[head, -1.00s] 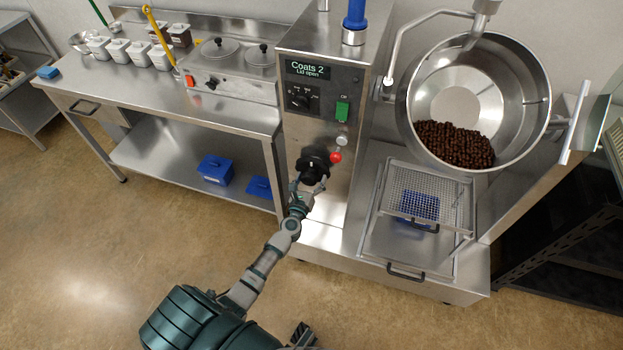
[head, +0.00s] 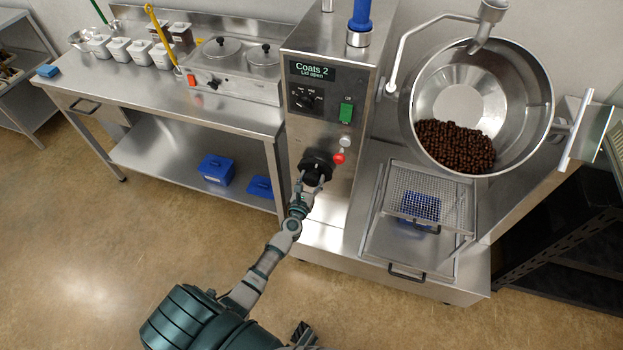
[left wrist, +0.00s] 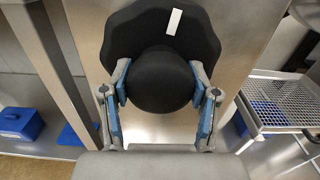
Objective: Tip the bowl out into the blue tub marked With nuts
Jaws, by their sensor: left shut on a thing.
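The steel bowl (head: 530,105) at the right is tilted with its mouth toward me and holds a heap of dark brown coated pieces (head: 455,147). A blue tub (head: 420,207) shows through the mesh below the bowl; no marking on it is readable. My left gripper (head: 311,183) is shut on the black knob (head: 318,165) on the machine's front. In the left wrist view both fingers press the sides of the round knob (left wrist: 160,80), and a white mark sits on its backing plate. A small dark part at the bottom edge may be my right gripper (head: 303,333).
The display (head: 312,71) reads "Coats 2, Lid open". A mesh grid (head: 455,195) covers the tray under the bowl. A red button (head: 338,158) sits close to the knob. A blue lidded tub (head: 216,169) and another blue item (head: 260,187) lie on the bench's lower shelf.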

